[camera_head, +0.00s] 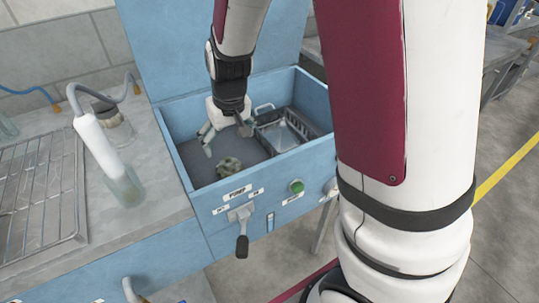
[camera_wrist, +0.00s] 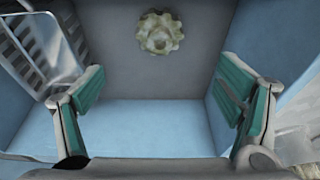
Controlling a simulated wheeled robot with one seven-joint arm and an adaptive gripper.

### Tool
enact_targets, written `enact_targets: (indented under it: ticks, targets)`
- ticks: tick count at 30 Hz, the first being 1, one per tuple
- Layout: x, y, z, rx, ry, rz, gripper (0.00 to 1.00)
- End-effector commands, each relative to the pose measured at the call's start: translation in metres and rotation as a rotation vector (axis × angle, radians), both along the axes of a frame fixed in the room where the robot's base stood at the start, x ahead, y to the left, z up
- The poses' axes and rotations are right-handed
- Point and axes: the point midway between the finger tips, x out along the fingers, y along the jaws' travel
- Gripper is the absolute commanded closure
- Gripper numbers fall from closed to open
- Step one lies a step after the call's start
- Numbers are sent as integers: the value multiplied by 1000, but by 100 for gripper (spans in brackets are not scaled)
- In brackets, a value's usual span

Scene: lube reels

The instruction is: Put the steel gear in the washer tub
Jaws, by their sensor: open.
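The steel gear (camera_head: 230,168) lies on the dark floor of the blue washer tub (camera_head: 249,187), toward the tub's front wall. It looks dull and greenish-grey. In the wrist view the gear (camera_wrist: 159,33) lies flat near the top middle, beyond the fingertips and touching neither. My gripper (camera_head: 228,137) is inside the tub's opening, above the floor and behind the gear. In the wrist view my gripper (camera_wrist: 165,85) is open and empty, its green-padded fingers wide apart.
A wire basket (camera_head: 285,130) stands in the right part of the tub and shows at upper left in the wrist view (camera_wrist: 50,45). A bottle (camera_head: 122,185) and a wire rack (camera_head: 40,190) are on the bench at left. A lever (camera_head: 242,230) sticks out in front.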

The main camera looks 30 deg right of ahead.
Motion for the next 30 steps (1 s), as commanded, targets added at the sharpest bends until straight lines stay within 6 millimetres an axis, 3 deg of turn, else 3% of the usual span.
enact_targets:
  ticks: [5, 8, 12, 18, 24, 30]
  targets:
    - [-24, 3, 33, 38, -1, 0, 14]
    - [-54, 6, 62, 66, 5, 6, 14]
    - [-102, 7, 98, 89, 14, 14, 14]
    - [-176, 4, 133, 85, 25, 23, 14]
    - [-244, -1, 147, 45, 36, 14, 14]
    - [-281, -5, 148, 12, 45, -2, 14]
